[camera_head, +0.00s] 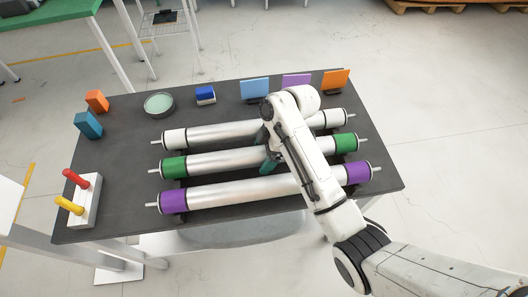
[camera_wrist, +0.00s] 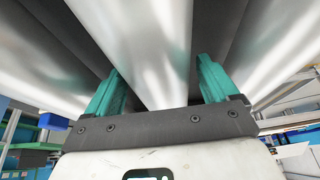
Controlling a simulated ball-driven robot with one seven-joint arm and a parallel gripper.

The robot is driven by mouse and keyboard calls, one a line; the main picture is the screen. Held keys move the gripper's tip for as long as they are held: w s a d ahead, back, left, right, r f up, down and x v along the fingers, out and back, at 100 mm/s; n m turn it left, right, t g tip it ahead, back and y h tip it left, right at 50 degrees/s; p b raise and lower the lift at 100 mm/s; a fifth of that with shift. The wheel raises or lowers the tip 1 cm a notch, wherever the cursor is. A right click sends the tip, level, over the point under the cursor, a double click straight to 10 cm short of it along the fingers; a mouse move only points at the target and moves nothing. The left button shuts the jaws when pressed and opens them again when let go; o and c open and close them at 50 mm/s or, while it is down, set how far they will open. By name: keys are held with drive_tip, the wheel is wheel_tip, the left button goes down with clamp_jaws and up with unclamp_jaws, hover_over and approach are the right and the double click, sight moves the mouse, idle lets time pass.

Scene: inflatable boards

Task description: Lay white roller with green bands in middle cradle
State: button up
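The white roller with green bands (camera_head: 220,161) lies level between two other rollers on the dark table. My gripper (camera_head: 266,152) points down over its middle, with one teal finger on its far side and one on its near side. In the wrist view the teal fingers (camera_wrist: 158,85) stand apart with a pale roller (camera_wrist: 150,40) between them. A dark gap shows beside the right finger. The middle cradle under the roller is hidden by the rollers and my arm, so I cannot tell how firmly it rests there.
A roller with white bands (camera_head: 215,134) lies behind and one with purple bands (camera_head: 230,192) in front, both close and parallel. A round dish (camera_head: 159,104), small blocks (camera_head: 97,101), colour cards (camera_head: 255,89) and a peg stand (camera_head: 87,205) are around the table (camera_head: 115,160).

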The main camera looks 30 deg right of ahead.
drive_tip(key=shift+o, duration=0.6)
drive_tip(key=shift+f, duration=0.1)
drive_tip(key=v, duration=0.9)
drive_tip(key=shift+r+p, duration=0.3)
drive_tip(key=shift+p, duration=0.1)
drive_tip(key=shift+s+d+r+p, duration=0.1)
drive_tip(key=shift+d+r+p, duration=0.2)
drive_tip(key=shift+r+p, duration=0.35)
drive_tip(key=shift+f, duration=0.1)
